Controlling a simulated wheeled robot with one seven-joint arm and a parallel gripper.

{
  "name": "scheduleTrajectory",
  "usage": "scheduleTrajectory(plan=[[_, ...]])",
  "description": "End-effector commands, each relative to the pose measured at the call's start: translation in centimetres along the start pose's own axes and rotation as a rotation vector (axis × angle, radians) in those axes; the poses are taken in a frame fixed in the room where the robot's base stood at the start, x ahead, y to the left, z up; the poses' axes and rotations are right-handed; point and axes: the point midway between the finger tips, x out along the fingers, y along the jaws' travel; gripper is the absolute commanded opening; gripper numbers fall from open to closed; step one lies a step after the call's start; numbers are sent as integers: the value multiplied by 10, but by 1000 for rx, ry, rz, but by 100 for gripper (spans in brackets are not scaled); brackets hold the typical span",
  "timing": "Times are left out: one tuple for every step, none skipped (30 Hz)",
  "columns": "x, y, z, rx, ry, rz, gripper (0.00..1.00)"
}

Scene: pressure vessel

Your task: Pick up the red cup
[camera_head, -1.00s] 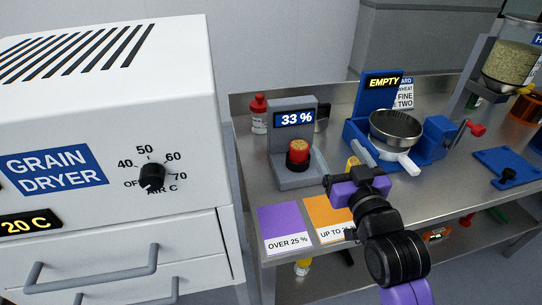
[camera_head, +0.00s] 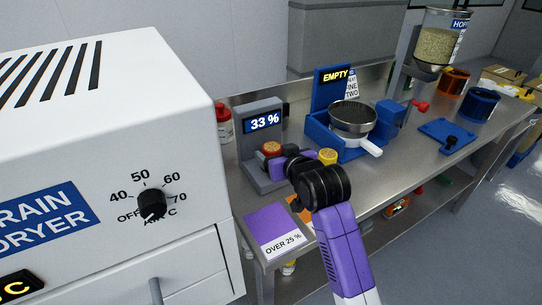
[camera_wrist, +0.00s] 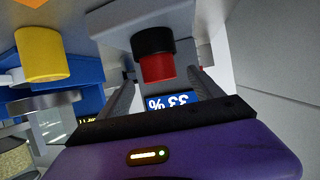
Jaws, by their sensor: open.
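The red cup (camera_head: 271,148) holds grain and stands on the grey meter (camera_head: 248,152) whose display reads 33 %. In the wrist view, which is upside down, the red cup (camera_wrist: 157,68) sits on a black seat (camera_wrist: 152,40). My gripper (camera_head: 283,163) is at the cup's right side in the head view and partly hides the cup's lower part. In the wrist view the two fingers of my gripper (camera_wrist: 162,78) are apart, one to each side of the cup in the picture. I see no finger touching it, though the depth between them is hard to judge.
A yellow cup (camera_head: 327,156) stands close to the right of my gripper. Behind it is a blue stand with a sieve pan (camera_head: 353,118). A purple card (camera_head: 273,229) marked OVER 25 % lies in front. The white grain dryer (camera_head: 150,110) fills the left.

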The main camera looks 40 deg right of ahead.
Motion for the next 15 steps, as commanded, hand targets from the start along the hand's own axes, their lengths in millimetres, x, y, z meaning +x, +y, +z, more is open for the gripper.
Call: scheduleTrajectory(plan=[[6,0,-1,1,-1,0,76],[10,0,-1,1,-1,0,76],[16,0,-1,1,-1,0,76],[21,0,-1,1,-1,0,76],[25,0,-1,0,-2,0,76],[31,0,-1,0,0,0,76],[35,0,-1,0,0,0,76],[38,0,-1,0,0,0,76],[41,0,0,0,0,0,76],[43,0,0,0,1,0,76],[45,0,0,0,1,0,76],[46,0,0,-1,1,0,76],[47,0,0,-1,0,0,76],[47,0,0,-1,1,0,76],[47,0,0,-1,1,0,76]])
